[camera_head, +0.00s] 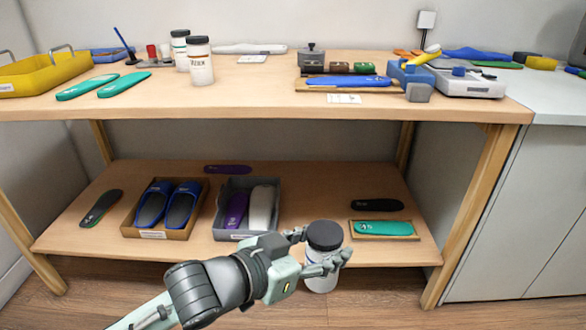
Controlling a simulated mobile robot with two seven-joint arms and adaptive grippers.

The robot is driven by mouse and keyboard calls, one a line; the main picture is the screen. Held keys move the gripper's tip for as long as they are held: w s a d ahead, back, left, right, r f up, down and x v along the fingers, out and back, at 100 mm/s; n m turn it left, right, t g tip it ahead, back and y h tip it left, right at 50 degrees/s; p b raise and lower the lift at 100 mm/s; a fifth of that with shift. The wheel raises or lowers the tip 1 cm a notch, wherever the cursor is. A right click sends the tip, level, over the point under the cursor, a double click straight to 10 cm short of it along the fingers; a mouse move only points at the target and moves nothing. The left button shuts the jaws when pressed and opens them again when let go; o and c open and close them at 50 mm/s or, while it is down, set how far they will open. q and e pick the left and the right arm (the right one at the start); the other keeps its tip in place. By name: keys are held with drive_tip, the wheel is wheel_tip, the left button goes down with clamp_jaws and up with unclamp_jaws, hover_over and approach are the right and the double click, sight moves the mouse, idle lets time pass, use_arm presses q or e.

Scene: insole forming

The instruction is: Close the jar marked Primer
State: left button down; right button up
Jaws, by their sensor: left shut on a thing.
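A white jar (322,284) with a dark grey lid (325,234) on top is in front of the lower shelf, at the bottom centre of the head view. My left gripper (317,250) comes in from the left and is shut on this jar near its top, one finger on each side. The fingers and lid hide part of the jar, and I cannot read its label. Two more white jars with dark lids stand upright on the table top, a front one (200,70) with dark lettering too small to read surely, and one (180,56) behind it. My right gripper is not in view.
The wooden table top (235,100) has a clear front middle. A yellow tray (45,75) and green insoles (122,84) are at left; a blue insole (348,81) and a grey-white device (470,86) are at right. The lower shelf (300,185) holds boxes and insoles.

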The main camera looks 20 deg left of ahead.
use_arm(q)
drive_tip(key=a+f+n+t+y, duration=0.2)
drive_tip(key=a+n+y, duration=0.4)
drive_tip(key=a, duration=0.6)
drive_tip(key=shift+w+a+n+y, duration=0.25)
drive_tip(key=shift+w+n+y, duration=0.05)
drive_tip(key=shift+y, duration=0.5)
